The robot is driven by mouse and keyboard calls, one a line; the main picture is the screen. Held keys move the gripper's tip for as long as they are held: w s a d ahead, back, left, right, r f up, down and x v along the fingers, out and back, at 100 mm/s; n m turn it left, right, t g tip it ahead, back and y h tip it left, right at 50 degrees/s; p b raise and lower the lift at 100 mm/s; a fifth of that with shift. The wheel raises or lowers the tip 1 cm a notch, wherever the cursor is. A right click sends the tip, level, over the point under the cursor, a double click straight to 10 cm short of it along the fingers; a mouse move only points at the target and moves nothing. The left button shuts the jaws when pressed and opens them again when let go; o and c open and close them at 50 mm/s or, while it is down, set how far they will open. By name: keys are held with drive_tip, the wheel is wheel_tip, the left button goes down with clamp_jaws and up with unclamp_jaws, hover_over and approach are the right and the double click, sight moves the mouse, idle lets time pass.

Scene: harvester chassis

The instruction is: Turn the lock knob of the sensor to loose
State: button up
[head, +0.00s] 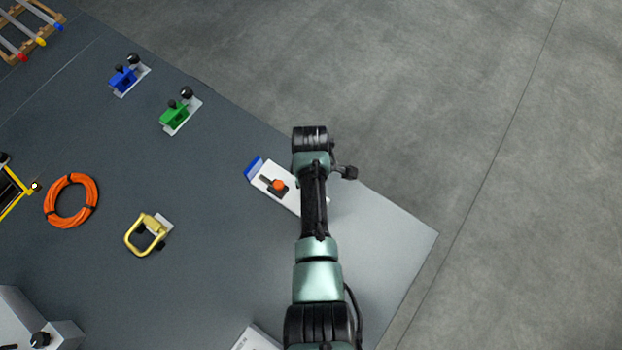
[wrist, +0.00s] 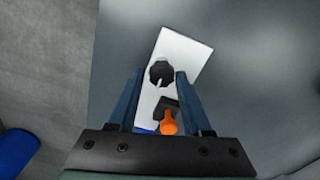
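The sensor is on a white plate (head: 272,182) with a blue end and an orange-topped part (head: 278,185), under my arm in the head view. In the wrist view the white plate (wrist: 188,52) runs from upper right to lower left. A black knob (wrist: 161,73) with a pale pointer mark stands on it, and the orange part (wrist: 168,122) is nearer the gripper base. My gripper (wrist: 158,76) is open, its two blue fingers on either side of the black knob in the picture. I cannot tell whether they touch it. In the head view my arm hides the knob and fingers.
Blue (head: 123,79) and green (head: 174,116) fixtures with black knobs stand at upper left. A yellow handle (head: 146,235) and an orange cable coil (head: 71,201) lie left. The chassis surface (head: 384,240) is bare towards its right corner, with grey floor beyond.

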drive_tip(key=shift+o, duration=1.3)
wheel_tip(320, 180, up, 13)
drive_tip(key=b, duration=0.1)
